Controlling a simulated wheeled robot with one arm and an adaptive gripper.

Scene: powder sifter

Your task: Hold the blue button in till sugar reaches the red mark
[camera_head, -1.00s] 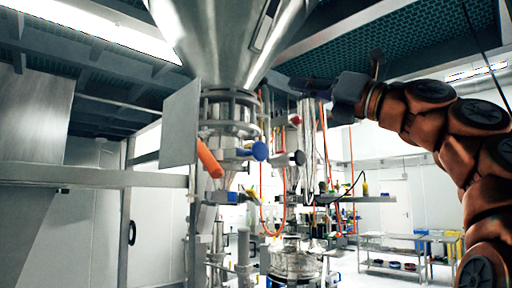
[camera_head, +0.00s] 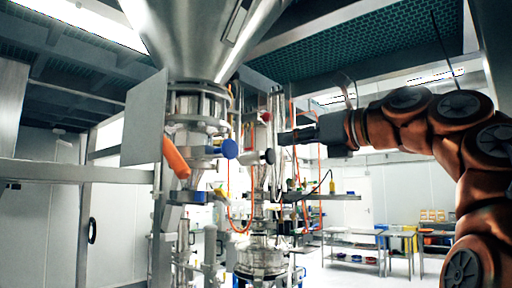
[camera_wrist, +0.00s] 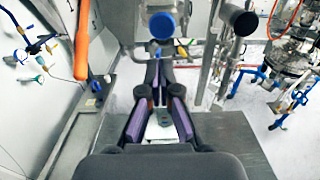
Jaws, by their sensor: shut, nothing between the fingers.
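The blue button (camera_head: 230,148) is a round blue knob on the front of the steel column under the large hopper. In the wrist view the blue button (camera_wrist: 162,26) is at top centre, beyond my fingertips. My gripper (camera_head: 282,138) points left in the head view, at about the buttons' height and to the right of the blue one. In the wrist view my gripper (camera_wrist: 158,66) is shut and empty, its purple-sided fingers converging below the blue button. A gap seems to remain between them. I cannot make out any sugar or a red mark.
A black round knob (camera_head: 269,156) is right of the blue button, close to my gripper in the head view. An orange cylinder (camera_head: 176,157) juts out at left, below a grey panel (camera_head: 145,118). Orange hoses hang nearby. Shelves stand at back right.

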